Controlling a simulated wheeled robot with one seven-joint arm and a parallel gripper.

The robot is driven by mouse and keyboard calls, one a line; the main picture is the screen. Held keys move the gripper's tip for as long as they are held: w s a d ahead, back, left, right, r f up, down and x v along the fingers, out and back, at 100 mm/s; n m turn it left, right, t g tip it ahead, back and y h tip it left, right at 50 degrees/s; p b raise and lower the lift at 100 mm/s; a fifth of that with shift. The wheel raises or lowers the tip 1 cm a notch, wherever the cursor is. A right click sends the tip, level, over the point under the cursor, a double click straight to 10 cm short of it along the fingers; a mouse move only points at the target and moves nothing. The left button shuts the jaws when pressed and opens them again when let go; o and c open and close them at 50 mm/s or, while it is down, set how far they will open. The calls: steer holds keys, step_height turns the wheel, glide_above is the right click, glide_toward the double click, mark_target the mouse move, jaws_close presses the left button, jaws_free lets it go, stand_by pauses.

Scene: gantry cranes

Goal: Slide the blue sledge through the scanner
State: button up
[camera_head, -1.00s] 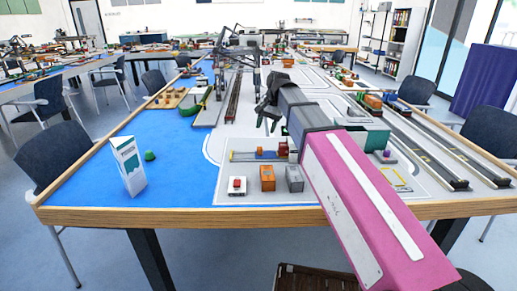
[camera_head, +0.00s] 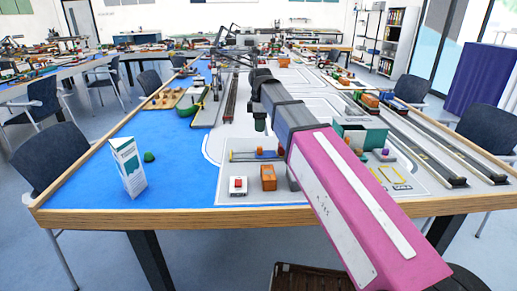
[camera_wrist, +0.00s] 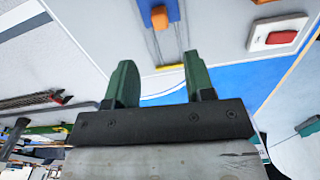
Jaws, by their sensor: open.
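The blue sledge (camera_head: 268,154) looks small in the head view, with an orange block on it, on a short track on the grey board. In the wrist view the sledge (camera_wrist: 172,10) and its orange block (camera_wrist: 159,18) show at the top edge, on the track with a yellow end (camera_wrist: 170,68). My gripper (camera_head: 260,122) is open and empty, fingers pointing down, beyond the track in the head view. Its green fingers (camera_wrist: 160,75) stand apart in the wrist view, with the sledge beyond them. I cannot clearly make out the scanner; my arm hides part of that area.
A white box with a red button (camera_head: 238,186) and an orange block (camera_head: 268,178) stand at the near side. A teal housing (camera_head: 365,134) stands right of my arm.

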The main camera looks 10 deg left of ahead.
mark_target(260, 147)
steer(key=shift+n, duration=0.3)
step_height(260, 147, down, 11)
steer(key=shift+r, duration=0.1)
stand_by(0.4)
steer(key=shift+c, duration=0.3)
jaws_close()
steer(key=shift+d, duration=0.1)
